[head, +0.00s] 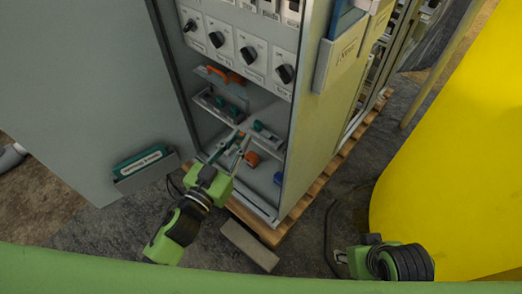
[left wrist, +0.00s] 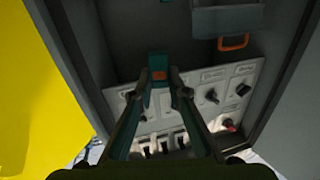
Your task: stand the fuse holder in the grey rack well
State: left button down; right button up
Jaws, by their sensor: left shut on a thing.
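The fuse holder (left wrist: 158,66), teal with an orange patch, sits between the fingertips of my left gripper (left wrist: 160,85) in the left wrist view. In the head view my left gripper (head: 238,145) is shut on it and reaches into the open cabinet, in front of the lower shelf. There the fuse holder is hard to tell apart from the fingers. Grey racks with teal pieces stand inside, one at the left (head: 210,104) and one at the right (head: 268,142) beside the fingertips. Which well is free cannot be told. My right gripper (head: 341,257) is low at the right, away from the cabinet; its fingers are unclear.
The cabinet's knob panel (head: 235,45) is above the racks. Its open door (head: 90,80) stands at the left with a teal-filled pocket (head: 145,168). Orange pieces (head: 251,158) and a blue piece (head: 278,178) lie low inside. A wooden pallet (head: 270,232) is underneath.

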aim_at(271, 142)
pick_arm(q)
notch_tip(271, 142, down, 8)
jog(key=w+d+m+g+h, duration=0.2)
jog(key=d+m+h, duration=0.1)
jog(key=h, duration=0.1)
jog(key=shift+b+x, duration=1.3)
jog(key=shift+x, duration=2.5)
jog(key=shift+w+d+r, duration=0.1)
jog(key=shift+w+d, duration=0.25)
jog(key=shift+w, duration=0.2)
pick_arm(e)
jog(key=w+a+t, duration=0.2)
jog(key=w+t, duration=0.1)
jog(key=w, duration=0.3)
jog(key=shift+w+a+r+y, duration=0.2)
jog(key=shift+a+y, duration=0.1)
jog(key=shift+y, duration=0.1)
jog(key=shift+w, duration=0.1)
jog(key=shift+s+d+f, duration=0.15)
jog(key=shift+s+d, duration=0.1)
jog(key=shift+s, duration=0.2)
jog(key=shift+s+f+g, duration=0.2)
jog(key=shift+s+g, duration=0.2)
jog(key=shift+s, duration=0.1)
jog(key=shift+s+d, duration=0.15)
jog(key=shift+d, duration=0.05)
jog(key=shift+a, duration=0.1)
